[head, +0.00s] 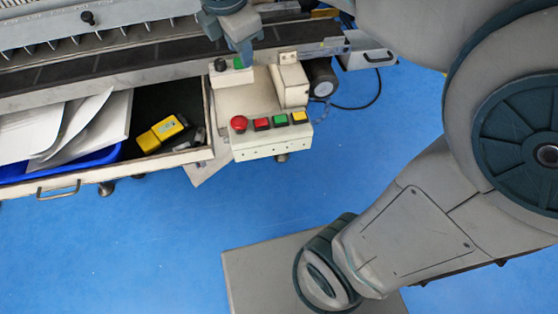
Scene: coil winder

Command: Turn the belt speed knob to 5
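A small light box at the back left of the control panel (245,100) carries a black knob (220,65) and a green button (238,63). This knob may be the belt speed knob; its label and pointer are too small to read. A blue-grey end part of my arm, my gripper (244,58), comes down from the top edge just right of the knob, over or close to the green button. Its fingers cannot be made out, and I cannot tell whether it touches anything. Another black knob (88,17) sits on the machine at the upper left.
The panel's front has a red round button (239,123) and several square coloured buttons. A raised light box (290,84) stands to their rear right. An open drawer (180,158) with papers and a yellow device (160,133) juts out left.

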